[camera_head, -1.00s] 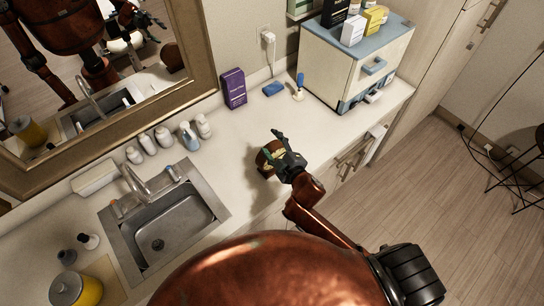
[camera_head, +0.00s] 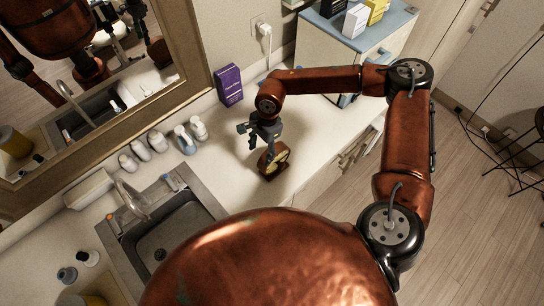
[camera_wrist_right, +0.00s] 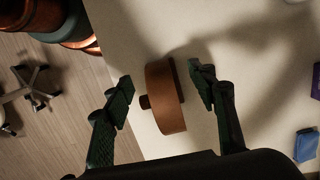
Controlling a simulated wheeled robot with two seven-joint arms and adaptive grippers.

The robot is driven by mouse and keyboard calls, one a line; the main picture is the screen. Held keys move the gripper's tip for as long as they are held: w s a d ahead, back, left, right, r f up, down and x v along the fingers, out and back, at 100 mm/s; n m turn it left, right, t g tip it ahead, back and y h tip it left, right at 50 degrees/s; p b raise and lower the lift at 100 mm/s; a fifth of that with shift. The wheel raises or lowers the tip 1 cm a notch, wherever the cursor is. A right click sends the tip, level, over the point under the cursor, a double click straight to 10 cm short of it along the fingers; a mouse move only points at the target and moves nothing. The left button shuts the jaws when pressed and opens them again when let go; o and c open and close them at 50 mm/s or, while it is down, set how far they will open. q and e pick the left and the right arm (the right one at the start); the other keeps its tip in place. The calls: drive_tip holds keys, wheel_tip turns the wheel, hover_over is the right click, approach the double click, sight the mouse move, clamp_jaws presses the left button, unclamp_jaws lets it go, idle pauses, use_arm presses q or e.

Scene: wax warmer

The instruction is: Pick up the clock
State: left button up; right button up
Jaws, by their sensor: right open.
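The clock (camera_head: 273,160) has a round wooden body with a pale face and stands on the counter right of the sink, near the front edge. In the right wrist view the brown clock (camera_wrist_right: 164,97) shows between the two green fingers, with space on both sides. My right gripper (camera_head: 250,134) is open and empty, beside and just above the clock on its sink side in the head view. It also shows in the right wrist view (camera_wrist_right: 163,88). I cannot tell whether any finger touches the clock. My left gripper shows in neither current view, apart from unclear mirror reflections.
The sink (camera_head: 172,236) lies left of the clock. Several small bottles (camera_head: 157,141) line the counter at the mirror. A purple box (camera_head: 229,85) stands behind the gripper. A cabinet (camera_head: 320,42) with boxes on top stands at the right. The counter around the clock is mostly clear.

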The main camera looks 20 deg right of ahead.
sight(274, 160)
drive_tip(key=shift+h, duration=0.9)
drive_tip(key=d, duration=0.1)
drive_tip(key=w+d, duration=0.1)
drive_tip(key=d, duration=0.1)
drive_tip(key=w+d+r, duration=0.1)
drive_tip(key=d, duration=0.1)
drive_tip(key=shift+d, duration=0.15)
drive_tip(key=shift+d+f, duration=0.2)
drive_tip(key=shift+d, duration=0.1)
drive_tip(key=f+p, duration=0.1)
drive_tip(key=f, duration=0.1)
drive_tip(key=f+p, duration=0.1)
drive_tip(key=f, duration=0.3)
drive_tip(key=shift+s+p, duration=0.35)
drive_tip(key=shift+p, duration=0.05)
drive_tip(key=shift+f, duration=0.6)
drive_tip(key=shift+c, duration=0.6)
clamp_jaws()
drive_tip(key=shift+w+r, duration=0.1)
drive_tip(key=shift+w, duration=0.05)
